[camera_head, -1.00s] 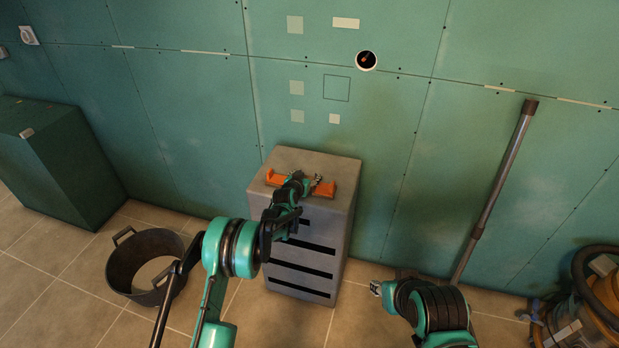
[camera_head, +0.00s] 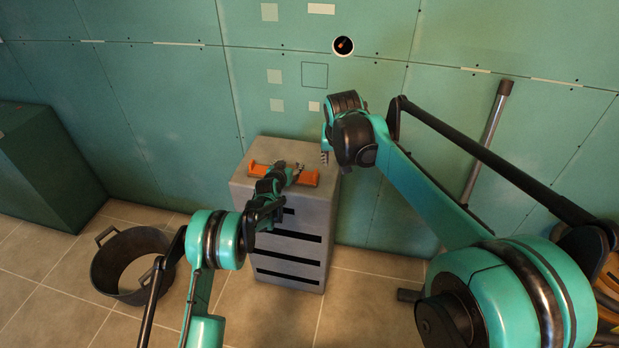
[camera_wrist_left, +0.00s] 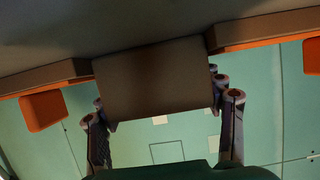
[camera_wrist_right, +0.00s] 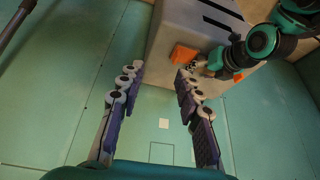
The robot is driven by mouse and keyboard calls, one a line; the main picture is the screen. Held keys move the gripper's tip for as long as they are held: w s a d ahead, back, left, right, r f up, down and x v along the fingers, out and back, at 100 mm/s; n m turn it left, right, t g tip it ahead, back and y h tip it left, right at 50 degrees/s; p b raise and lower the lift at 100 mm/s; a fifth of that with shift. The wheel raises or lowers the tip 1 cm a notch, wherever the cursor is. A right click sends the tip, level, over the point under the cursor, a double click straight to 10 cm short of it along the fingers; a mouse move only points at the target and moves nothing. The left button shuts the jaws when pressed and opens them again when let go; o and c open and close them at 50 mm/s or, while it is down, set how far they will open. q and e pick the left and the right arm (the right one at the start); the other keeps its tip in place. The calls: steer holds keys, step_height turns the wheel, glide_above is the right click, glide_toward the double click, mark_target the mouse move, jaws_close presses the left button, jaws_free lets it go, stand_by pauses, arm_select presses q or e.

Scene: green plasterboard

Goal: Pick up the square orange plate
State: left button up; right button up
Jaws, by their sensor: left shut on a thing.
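An orange piece (camera_head: 309,179) lies across the top of the grey cabinet. Its left end (camera_head: 258,168) shows beyond my left gripper (camera_head: 287,174), which covers its middle. In the left wrist view a grey-brown block (camera_wrist_left: 155,80) sits between my left fingers, with orange squares (camera_wrist_left: 43,110) on both sides; the gripper is shut on this piece. Whether it touches the cabinet top is unclear. My right gripper (camera_wrist_right: 160,73) is open and empty. In the head view it hangs beside the cabinet's right top edge, near the wall, right of the orange piece.
The grey slotted cabinet (camera_head: 243,190) stands near the green wall (camera_head: 165,85). A black bucket (camera_head: 112,271) is on the floor to the left, with a dark green box (camera_head: 38,165) behind it. A pole (camera_head: 488,140) leans on the wall at right.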

steer(key=m, duration=0.1)
glide_toward(315, 172)
steer(key=shift+w+d+f+g+h, duration=0.15)
steer(key=shift+w+f+g, duration=0.1)
steer(key=shift+w+f, duration=0.25)
steer(key=shift+w+d+f+g+h, duration=0.15)
steer(key=shift+w+f+g, duration=0.1)
steer(key=shift+w+f, duration=0.3)
steer(key=shift+a+x, duration=0.2)
steer(key=shift+x, duration=1.35)
steer(key=shift+a+x, duration=0.15)
steer(key=shift+x, duration=1.4)
steer(key=shift+s, duration=0.15)
jaws_close()
